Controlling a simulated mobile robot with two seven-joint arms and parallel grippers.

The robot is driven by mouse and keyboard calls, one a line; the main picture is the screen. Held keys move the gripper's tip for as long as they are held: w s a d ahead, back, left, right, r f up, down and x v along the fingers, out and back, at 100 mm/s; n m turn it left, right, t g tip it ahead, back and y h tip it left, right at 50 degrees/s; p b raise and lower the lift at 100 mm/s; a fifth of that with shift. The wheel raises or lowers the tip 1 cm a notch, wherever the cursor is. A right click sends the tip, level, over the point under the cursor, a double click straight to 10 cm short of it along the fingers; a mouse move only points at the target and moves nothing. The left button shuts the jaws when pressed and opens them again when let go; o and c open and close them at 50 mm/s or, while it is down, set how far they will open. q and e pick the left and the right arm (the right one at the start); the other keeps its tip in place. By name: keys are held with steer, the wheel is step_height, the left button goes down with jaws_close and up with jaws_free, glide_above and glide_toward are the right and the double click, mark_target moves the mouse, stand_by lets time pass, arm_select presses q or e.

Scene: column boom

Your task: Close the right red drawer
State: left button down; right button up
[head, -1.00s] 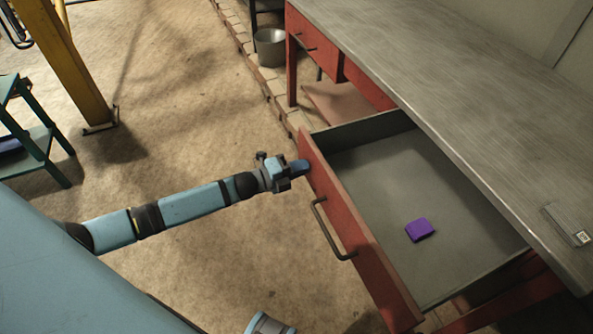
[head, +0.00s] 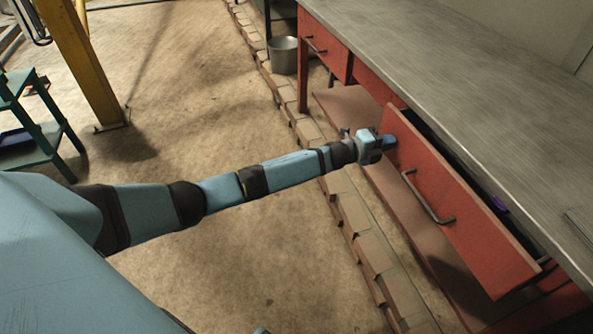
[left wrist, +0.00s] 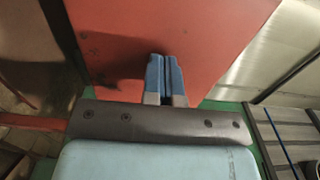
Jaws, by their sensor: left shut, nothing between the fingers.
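The right red drawer (head: 450,205) stands partly open under the workbench, with a dark bar handle (head: 428,197) on its front. A narrow opening shows between its front and the benchtop. A purple block (head: 499,205) lies inside, partly hidden. My left gripper (head: 388,141) is shut and empty, its fingertips at the left end of the drawer front; contact looks likely but is hard to confirm. In the left wrist view the shut blue fingers (left wrist: 165,75) point at the red drawer front (left wrist: 200,40). My right gripper is not in view.
The grey benchtop (head: 430,70) extends over the drawers. Another red drawer (head: 326,45) at the left is shut. A metal bucket (head: 284,55) stands on the floor behind. A yellow post (head: 85,65) and a green step stand (head: 40,130) are at the left.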

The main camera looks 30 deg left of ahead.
mark_target(404, 136)
arm_select(q)
steer(key=b+x, duration=0.1)
steer(key=x, duration=0.3)
steer(key=shift+w+d+b, duration=0.3)
steer(key=shift+w+d, duration=0.1)
steer(key=shift+w, duration=0.05)
steer(key=shift+r, duration=0.2)
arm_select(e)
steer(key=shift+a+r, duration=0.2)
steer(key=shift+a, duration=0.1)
arm_select(q)
steer(key=shift+r, duration=0.2)
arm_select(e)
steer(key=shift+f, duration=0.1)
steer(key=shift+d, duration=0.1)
